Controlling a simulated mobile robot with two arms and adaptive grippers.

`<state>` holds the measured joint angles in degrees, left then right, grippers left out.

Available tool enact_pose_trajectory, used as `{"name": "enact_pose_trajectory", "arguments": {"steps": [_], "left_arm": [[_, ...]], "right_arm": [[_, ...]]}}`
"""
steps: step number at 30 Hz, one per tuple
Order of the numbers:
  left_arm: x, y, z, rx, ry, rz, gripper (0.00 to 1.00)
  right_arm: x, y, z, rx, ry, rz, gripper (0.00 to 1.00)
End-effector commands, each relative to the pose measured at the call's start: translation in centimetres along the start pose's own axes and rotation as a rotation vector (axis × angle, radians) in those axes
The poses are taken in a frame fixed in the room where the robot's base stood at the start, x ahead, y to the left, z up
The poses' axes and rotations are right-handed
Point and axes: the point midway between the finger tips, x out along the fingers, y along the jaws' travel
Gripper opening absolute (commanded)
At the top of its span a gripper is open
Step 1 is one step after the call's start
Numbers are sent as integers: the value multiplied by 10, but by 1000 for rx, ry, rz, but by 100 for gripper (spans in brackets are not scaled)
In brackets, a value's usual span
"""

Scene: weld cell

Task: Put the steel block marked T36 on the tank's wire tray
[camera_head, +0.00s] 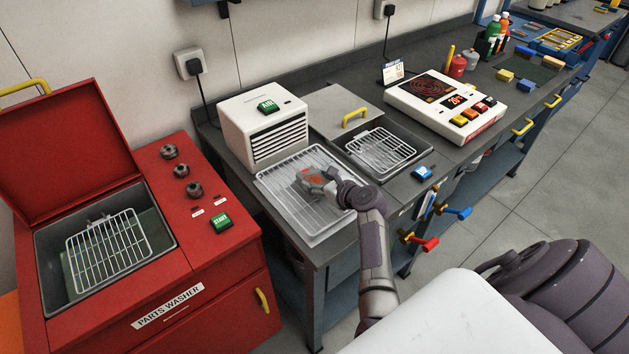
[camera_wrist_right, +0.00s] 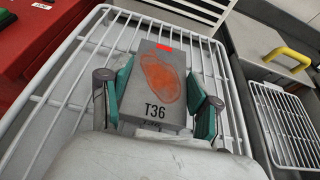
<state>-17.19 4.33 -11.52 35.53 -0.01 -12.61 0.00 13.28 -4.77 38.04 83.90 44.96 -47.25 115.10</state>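The steel block marked T36 (camera_wrist_right: 155,110) is a grey block with an orange-red patch on its top, seen in the right wrist view over a white wire rack. It also shows as a small reddish shape in the head view (camera_head: 316,181). My right gripper (camera_wrist_right: 160,95) straddles the block with its teal pads on either side; a narrow gap shows at the right pad, so it looks open. The wire tray in the parts washer tank (camera_head: 108,248) is empty, under a raised red lid. My left gripper is not in view.
The wire rack (camera_head: 283,193) lies on the bench beside a white vented box (camera_head: 263,133). A second basin with a wire tray (camera_head: 380,150) and a hotplate (camera_head: 445,104) stand to the right. The washer's green start button (camera_head: 221,223) faces up.

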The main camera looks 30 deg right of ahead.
Motion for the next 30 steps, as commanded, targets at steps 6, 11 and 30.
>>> {"name": "enact_pose_trajectory", "arguments": {"steps": [6, 11, 30], "left_arm": [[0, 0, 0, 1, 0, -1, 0], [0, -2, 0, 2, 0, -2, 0], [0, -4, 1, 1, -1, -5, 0]], "right_arm": [[0, 0, 0, 0, 0, 0, 18], [0, 0, 0, 0, 0, 0, 0], [-12, -1, 34, -3, -11, -3, 0]]}}
